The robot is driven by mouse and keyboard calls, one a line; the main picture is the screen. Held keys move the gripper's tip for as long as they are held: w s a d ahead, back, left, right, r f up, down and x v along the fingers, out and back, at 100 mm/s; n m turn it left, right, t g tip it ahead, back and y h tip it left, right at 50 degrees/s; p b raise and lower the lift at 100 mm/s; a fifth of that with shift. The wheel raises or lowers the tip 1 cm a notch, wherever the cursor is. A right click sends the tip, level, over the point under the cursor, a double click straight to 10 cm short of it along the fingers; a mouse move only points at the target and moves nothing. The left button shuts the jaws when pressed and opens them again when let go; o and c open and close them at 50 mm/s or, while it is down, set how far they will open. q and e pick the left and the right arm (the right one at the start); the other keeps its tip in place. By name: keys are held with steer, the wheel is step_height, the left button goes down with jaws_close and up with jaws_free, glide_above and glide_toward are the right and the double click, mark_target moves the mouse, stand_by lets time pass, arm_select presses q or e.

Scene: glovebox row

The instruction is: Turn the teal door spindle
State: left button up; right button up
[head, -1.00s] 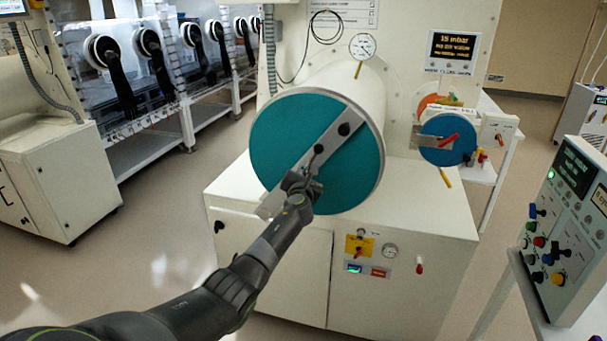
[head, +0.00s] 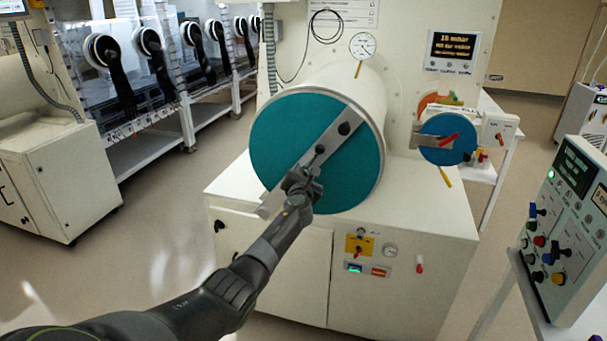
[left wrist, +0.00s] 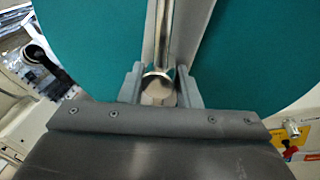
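The large round teal door (head: 275,130) closes the front of a white cylindrical chamber. A pale bar (head: 328,138) crosses it diagonally, with a dark spindle hub near the middle. A metal spindle handle (head: 320,150) runs down from the hub to my left gripper (head: 303,180). In the left wrist view the teal door (left wrist: 90,45) fills the background. The handle's shiny rod (left wrist: 161,35) ends in a rounded end between the two fingers of my left gripper (left wrist: 160,88), which appear closed against its sides. My right gripper is not in view.
A gauge (head: 362,45) stands above the chamber. A smaller blue door (head: 447,139) with a red handle is to the right. A control console (head: 570,215) stands at the right edge. The white cabinet (head: 400,215) below carries small switches. Open floor lies to the left.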

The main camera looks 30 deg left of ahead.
arm_select(q)
steer(key=shift+s, duration=0.1)
steer(key=p+v, duration=0.2)
steer(key=v, duration=0.3)
steer(key=shift+s+d+r+p, duration=0.2)
steer(key=shift+s+p, duration=0.1)
steer(key=shift+p, duration=0.1)
glide_toward(303, 173)
steer(key=v, duration=0.7)
steer(key=shift+w+d+f+p, duration=0.15)
steer(key=shift+f+p, duration=0.1)
steer(key=shift+p, duration=0.05)
